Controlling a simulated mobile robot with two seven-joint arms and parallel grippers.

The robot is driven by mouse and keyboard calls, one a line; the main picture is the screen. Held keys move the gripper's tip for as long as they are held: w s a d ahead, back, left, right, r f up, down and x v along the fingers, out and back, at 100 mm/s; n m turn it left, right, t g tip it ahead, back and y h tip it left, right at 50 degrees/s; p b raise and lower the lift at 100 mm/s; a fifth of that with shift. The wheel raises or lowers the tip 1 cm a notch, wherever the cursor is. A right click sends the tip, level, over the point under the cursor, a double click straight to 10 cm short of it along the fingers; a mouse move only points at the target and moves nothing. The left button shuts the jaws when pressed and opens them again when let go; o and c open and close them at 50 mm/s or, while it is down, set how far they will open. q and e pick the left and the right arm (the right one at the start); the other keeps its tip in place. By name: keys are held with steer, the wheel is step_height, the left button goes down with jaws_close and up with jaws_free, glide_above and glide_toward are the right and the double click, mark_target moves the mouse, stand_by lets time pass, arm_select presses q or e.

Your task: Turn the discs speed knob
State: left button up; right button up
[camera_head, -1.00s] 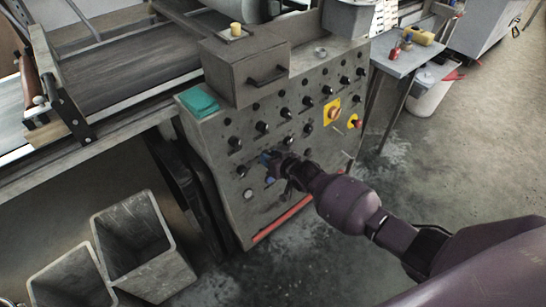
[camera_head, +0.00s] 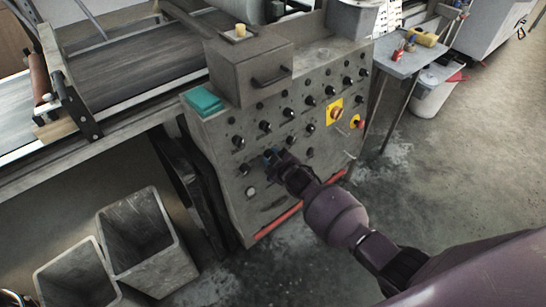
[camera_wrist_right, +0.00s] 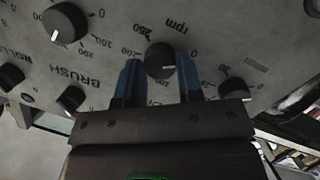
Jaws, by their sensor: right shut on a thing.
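The grey control panel (camera_head: 222,190) carries several black knobs. My right gripper (camera_head: 269,156) is at its lower left part. In the right wrist view, a black round knob (camera_wrist_right: 160,61) with a white pointer line sits between the two blue fingers of my right gripper (camera_wrist_right: 159,66), which is shut on it. A dial scale with "rpm" and numbers surrounds this knob. The lettering below it is mostly hidden by the gripper, so its name cannot be fully read. The head view hides this knob behind the gripper. My left gripper is not in view.
Other knobs are close by, including one at upper left (camera_wrist_right: 65,22) and one beside the right finger (camera_wrist_right: 233,88). A yellow-and-red switch (camera_head: 335,109) is higher on the panel.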

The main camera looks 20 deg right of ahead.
steer(key=shift+n, duration=0.3)
steer(key=o, duration=0.9)
steer(key=shift+s+r, duration=0.1)
steer(key=shift+s, duration=0.05)
steer(key=shift+p+v, duration=1.5)
steer(key=shift+v, duration=3.75)
